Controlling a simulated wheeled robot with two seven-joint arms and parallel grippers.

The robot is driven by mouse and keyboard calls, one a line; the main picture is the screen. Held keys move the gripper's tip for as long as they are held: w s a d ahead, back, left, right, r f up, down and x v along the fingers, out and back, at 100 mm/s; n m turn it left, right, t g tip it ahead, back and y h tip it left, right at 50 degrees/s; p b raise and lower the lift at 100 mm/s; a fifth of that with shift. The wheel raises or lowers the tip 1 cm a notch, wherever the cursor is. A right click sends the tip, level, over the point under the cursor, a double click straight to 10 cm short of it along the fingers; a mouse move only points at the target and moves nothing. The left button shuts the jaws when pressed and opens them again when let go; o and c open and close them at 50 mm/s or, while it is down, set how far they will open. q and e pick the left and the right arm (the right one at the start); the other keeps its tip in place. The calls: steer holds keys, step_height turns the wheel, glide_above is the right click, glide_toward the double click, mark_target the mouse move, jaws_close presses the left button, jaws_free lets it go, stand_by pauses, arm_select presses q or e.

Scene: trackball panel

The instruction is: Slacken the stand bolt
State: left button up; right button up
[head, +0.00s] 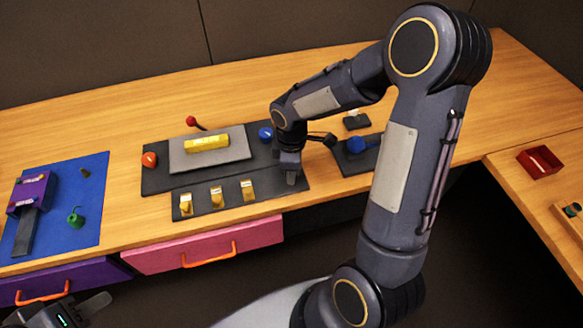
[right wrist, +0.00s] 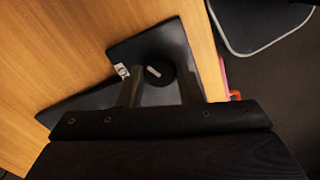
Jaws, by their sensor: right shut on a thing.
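In the right wrist view a dark round knob (right wrist: 158,76) with a pale mark sits near the end of a dark panel (right wrist: 185,50); it appears to be the stand bolt. My right gripper (right wrist: 160,88) has its fingers on either side of the knob and is shut on it. In the head view my right gripper (head: 290,178) is down at the right end of the dark panel (head: 160,182), and hides the knob there. My left gripper (head: 82,308) is partly seen at the lower left edge, away from the panel; its jaw opening is unclear.
The panel carries a red-balled lever (head: 191,121), a yellow block (head: 207,143), an orange knob (head: 149,159), a blue knob (head: 265,134) and yellow switches (head: 217,196). A blue mat (head: 85,223) lies left. A red box (head: 539,162) sits right. My right arm crosses above the table.

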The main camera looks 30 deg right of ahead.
stand_by(0.4)
steer(key=o, duration=1)
step_height(320, 180, up, 8)
steer(key=shift+f, duration=0.1)
stand_by(0.4)
steer(key=s+a+r+m+t+y, duration=0.1)
steer(key=s+r+m+t, duration=0.1)
steer(key=s+m, duration=0.2)
steer(key=s+a+r+m+t+y, duration=0.1)
steer(key=s+r+m, duration=0.2)
steer(key=s+m, duration=0.2)
steer(key=s+a+r+m+t+y, duration=0.1)
steer(key=s+m, duration=0.3)
steer(key=s, duration=0.4)
steer(key=shift+s+a+r+t+y, duration=0.2)
steer(key=shift+a+r+t, duration=0.1)
steer(key=shift+r+t, duration=0.15)
steer(key=shift+s+a+r+t+y, duration=0.1)
steer(key=shift+a+r+t+y, duration=0.15)
steer(key=shift+r+t, duration=0.15)
